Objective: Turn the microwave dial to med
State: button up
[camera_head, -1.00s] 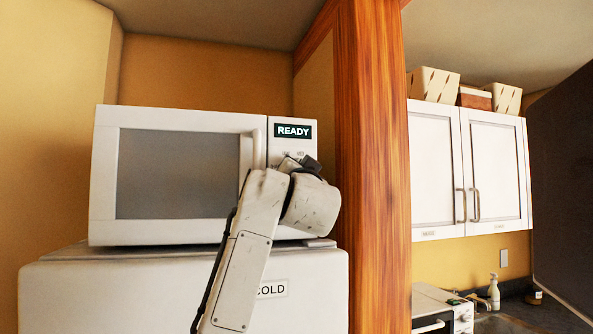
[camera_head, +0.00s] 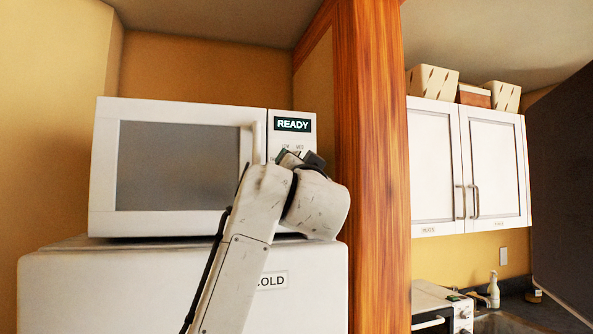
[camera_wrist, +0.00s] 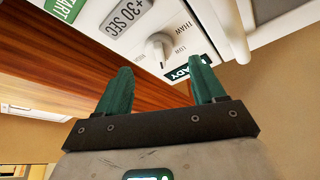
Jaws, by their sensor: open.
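The white microwave (camera_head: 160,226) stands on a white fridge, its door closed and its display (camera_head: 292,124) reading READY. In the wrist view, the white dial (camera_wrist: 158,46) sits on the control panel, with THAW and LOW labels beside it. In the head view, small labels show just above my gripper (camera_head: 300,157), which hides the dial there. In the wrist view, my gripper (camera_wrist: 161,65) has its two green fingers spread and empty. The dial appears ahead of the fingertips, between them in the picture, with no contact seen. The dial's exact setting is unclear.
The microwave handle (camera_head: 258,146) stands out left of the panel. A wooden post (camera_head: 372,170) rises close on the right. Below the dial are a grey +30 SEC button (camera_wrist: 125,13) and a green START button (camera_wrist: 64,8). The fridge (camera_head: 110,290) is underneath.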

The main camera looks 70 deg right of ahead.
jog(key=b+v, duration=0.1)
jog(key=v, duration=0.5)
jog(key=shift+b, duration=0.35)
jog(key=shift+a+f, duration=0.1)
